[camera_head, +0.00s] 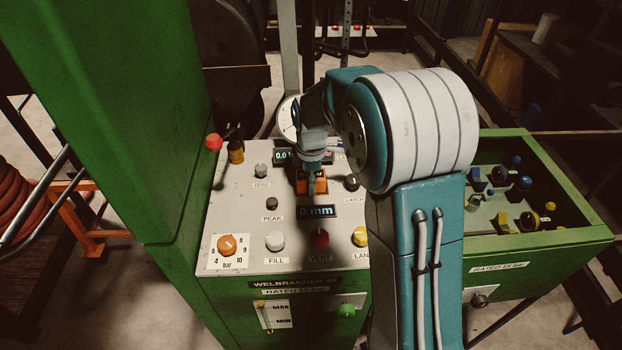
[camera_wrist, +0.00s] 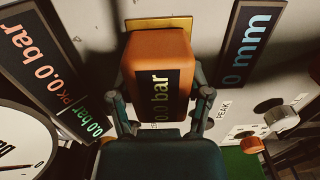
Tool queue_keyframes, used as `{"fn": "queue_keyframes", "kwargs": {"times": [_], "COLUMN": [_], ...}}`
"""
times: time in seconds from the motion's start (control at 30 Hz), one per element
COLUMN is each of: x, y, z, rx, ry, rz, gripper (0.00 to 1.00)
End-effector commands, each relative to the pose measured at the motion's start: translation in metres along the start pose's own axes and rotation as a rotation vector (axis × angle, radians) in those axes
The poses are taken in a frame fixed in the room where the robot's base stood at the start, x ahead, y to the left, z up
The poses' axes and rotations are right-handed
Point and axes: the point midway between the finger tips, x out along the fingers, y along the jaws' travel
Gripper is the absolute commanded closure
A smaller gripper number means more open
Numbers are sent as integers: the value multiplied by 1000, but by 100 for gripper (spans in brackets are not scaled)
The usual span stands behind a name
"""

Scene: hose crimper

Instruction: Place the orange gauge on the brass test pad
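The orange gauge (camera_wrist: 150,48), a block with a dark strip reading 0.0 bar, is between the two fingers of my gripper (camera_wrist: 160,98) in the wrist view. The fingers press against its two sides. The brass test pad (camera_wrist: 161,22) shows as a yellow strip just beyond the gauge's far end; the gauge covers the rest of it. I cannot tell whether the gauge touches the pad. In the head view my gripper (camera_head: 312,175) points down over the panel, with the orange gauge (camera_head: 322,182) partly hidden behind it.
The grey panel (camera_head: 225,210) has several knobs, displays and labels close around my gripper. A red-tipped lever (camera_head: 214,142) stands at its left. A tall green housing (camera_head: 120,120) rises further left. A green tray (camera_head: 545,239) with several small parts lies to the right.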

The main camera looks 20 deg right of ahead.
Motion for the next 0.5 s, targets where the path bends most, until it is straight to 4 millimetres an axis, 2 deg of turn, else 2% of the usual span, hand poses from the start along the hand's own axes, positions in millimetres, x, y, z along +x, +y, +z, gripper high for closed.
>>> {"fn": "queue_keyframes", "kwargs": {"times": [0.03, 0.07, 0.5], "x": [0, 0, -1], "y": [0, 0, 0], "z": [0, 0, 0], "rx": [0, 0, 0], "ry": [0, 0, 0], "rz": [0, 0, 0], "gripper": [14, 2, 2]}}
